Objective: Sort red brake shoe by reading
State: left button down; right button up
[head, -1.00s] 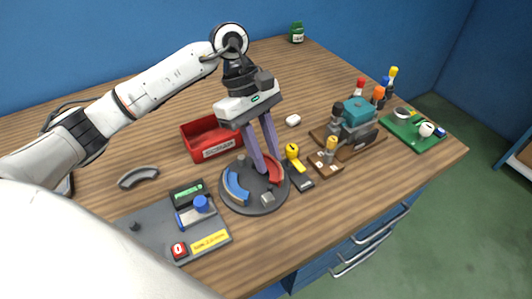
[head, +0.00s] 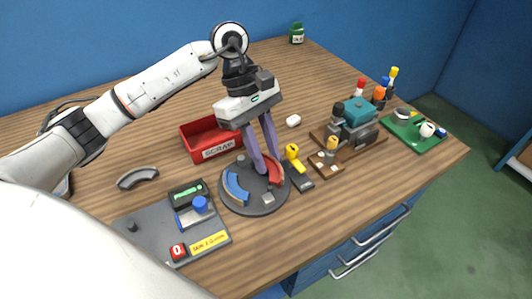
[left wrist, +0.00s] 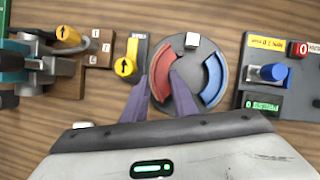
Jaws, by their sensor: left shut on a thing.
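The red brake shoe (head: 276,171) stands on the right side of a round dark plate (head: 252,207); it also shows in the left wrist view (left wrist: 160,72). A blue brake shoe (head: 235,187) is on the plate's left side. My left gripper (head: 267,168) reaches down from above with its purple fingers on either side of the red shoe, shut on it. The grey measuring panel (head: 150,228) has a green-lit display (head: 187,191), a blue knob (head: 200,204), a red 0 button (head: 179,251) and a yellow MIN 2.0 mm label (head: 210,242). The display's reading is too small to read. My right gripper is out of view.
A red SCRAP bin (head: 190,146) stands behind the plate. A grey curved piece (head: 137,178) lies at left. A yellow-and-black tool (head: 298,167), a teal machine (head: 357,112) and a green tray (head: 414,143) stand to the right. The table's back is mostly clear.

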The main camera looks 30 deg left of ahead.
pick_arm(q)
jog(key=shift+f+b, duration=0.35)
jog(key=shift+b, duration=0.45)
dwell(0.9)
jog(key=c, duration=0.9)
grip_release()
jog(key=shift+c, duration=0.2)
jog(key=shift+r, duration=0.1)
jog(key=shift+r+p, duration=0.9)
jog(key=shift+r, duration=0.6)
jog(key=shift+d+r+p, duration=0.2)
jog(key=shift+r+p, duration=0.65)
jog(key=shift+r, duration=0.75)
jog(key=shift+a+r, duration=0.15)
jog(key=shift+r, duration=0.2)
